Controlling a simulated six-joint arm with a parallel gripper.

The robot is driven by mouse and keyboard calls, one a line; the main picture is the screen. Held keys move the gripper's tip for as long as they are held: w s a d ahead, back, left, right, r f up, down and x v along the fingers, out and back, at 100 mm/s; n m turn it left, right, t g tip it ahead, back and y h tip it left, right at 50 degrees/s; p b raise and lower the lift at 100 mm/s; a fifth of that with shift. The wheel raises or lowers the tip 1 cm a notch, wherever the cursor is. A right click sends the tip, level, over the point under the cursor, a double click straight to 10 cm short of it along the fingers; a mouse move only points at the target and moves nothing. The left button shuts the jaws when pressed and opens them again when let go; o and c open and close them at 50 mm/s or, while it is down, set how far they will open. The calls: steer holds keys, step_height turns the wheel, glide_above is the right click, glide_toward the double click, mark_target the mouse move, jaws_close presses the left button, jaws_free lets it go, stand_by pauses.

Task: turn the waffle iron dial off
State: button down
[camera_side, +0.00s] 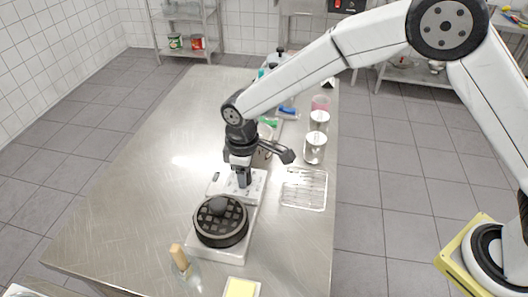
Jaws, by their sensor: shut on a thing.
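The waffle iron (221,222) stands on the steel table, with a round dark gridded plate on a white base. Its white control panel (257,186) lies on the far side of the round plate. My gripper (243,184) points down at this panel, with its fingertips low against it. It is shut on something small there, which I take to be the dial. The dial itself is hidden by the fingers, so its setting cannot be seen.
A wire rack (304,189) and metal canisters (315,147) stand right of the gripper. A wooden-handled tool (180,258) and a yellow block (240,288) are near the front. The table's left side (140,190) is clear.

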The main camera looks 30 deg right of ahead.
steer(key=shift+c, duration=1.1)
jaws_free()
steer(key=shift+r, duration=0.1)
steer(key=shift+r, duration=3.8)
steer(key=shift+d, duration=0.55)
steer(key=s+d+f+m+t, duration=0.1)
steer(key=s+d+m, duration=0.3)
steer(key=s+d, duration=0.4)
steer(key=s+d+f+m+t, duration=0.1)
steer(key=s+d+m, duration=0.4)
steer(key=s+d, duration=0.4)
steer(key=d, duration=0.6)
steer(key=shift+f+t, duration=0.15)
steer(key=shift+t, duration=0.15)
